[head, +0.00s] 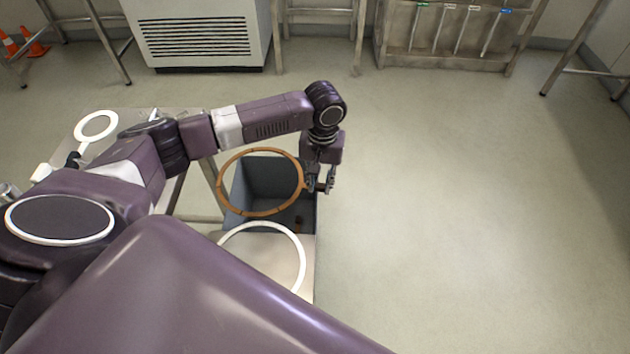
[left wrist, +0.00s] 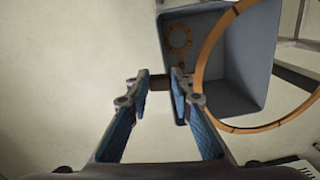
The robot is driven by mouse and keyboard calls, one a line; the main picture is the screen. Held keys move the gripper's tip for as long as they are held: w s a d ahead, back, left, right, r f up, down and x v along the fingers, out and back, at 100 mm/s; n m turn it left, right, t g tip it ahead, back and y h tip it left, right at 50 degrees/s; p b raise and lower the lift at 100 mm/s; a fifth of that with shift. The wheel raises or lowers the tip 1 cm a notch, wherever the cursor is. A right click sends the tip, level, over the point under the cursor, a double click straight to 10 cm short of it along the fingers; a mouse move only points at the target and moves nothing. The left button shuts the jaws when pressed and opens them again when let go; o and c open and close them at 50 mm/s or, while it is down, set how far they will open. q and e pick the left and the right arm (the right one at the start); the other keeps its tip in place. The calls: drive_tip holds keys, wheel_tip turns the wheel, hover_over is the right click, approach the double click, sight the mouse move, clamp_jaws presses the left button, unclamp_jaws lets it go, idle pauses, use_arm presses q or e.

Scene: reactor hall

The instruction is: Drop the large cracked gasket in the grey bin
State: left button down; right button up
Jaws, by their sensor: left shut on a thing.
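The large gasket, a thin orange-brown ring (head: 258,214), hangs over the grey bin (head: 309,213) in the head view. My left gripper (head: 321,186) is shut on the ring's right edge, beside the bin's far right corner. In the left wrist view, the ring (left wrist: 250,129) passes across the bin (left wrist: 222,96), above its opening. The blue-padded fingers of my left gripper (left wrist: 160,82) close on a small dark brown part at the ring's side. My right gripper is not in view.
A smaller orange gasket (left wrist: 181,50) lies inside the bin. A large white ring (head: 297,250) lies on a pale surface in front of the bin, and a smaller white ring (head: 82,121) is at the left. The floor to the right is clear.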

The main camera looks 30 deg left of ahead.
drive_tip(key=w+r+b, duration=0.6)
use_arm(q)
drive_tip(key=shift+n, duration=0.8)
drive_tip(key=w+a+f+b, duration=0.1)
drive_tip(key=f, duration=0.2)
drive_tip(key=w+a+f+b, duration=0.1)
drive_tip(key=w+f, duration=0.1)
drive_tip(key=f, duration=0.1)
drive_tip(key=w+a+f+b, duration=0.1)
drive_tip(key=w+a+f, duration=0.1)
drive_tip(key=f, duration=0.1)
drive_tip(key=shift+w+a, duration=0.1)
drive_tip(key=shift+w, duration=0.05)
drive_tip(key=shift+f+b, duration=0.5)
drive_tip(key=shift+b, duration=0.3)
drive_tip(key=shift+f+b, duration=0.4)
drive_tip(key=shift+b, duration=0.25)
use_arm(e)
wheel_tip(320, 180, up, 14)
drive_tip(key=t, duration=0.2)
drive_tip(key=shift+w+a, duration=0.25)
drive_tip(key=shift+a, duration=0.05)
use_arm(q)
drive_tip(key=c, duration=1.6)
unclamp_jaws()
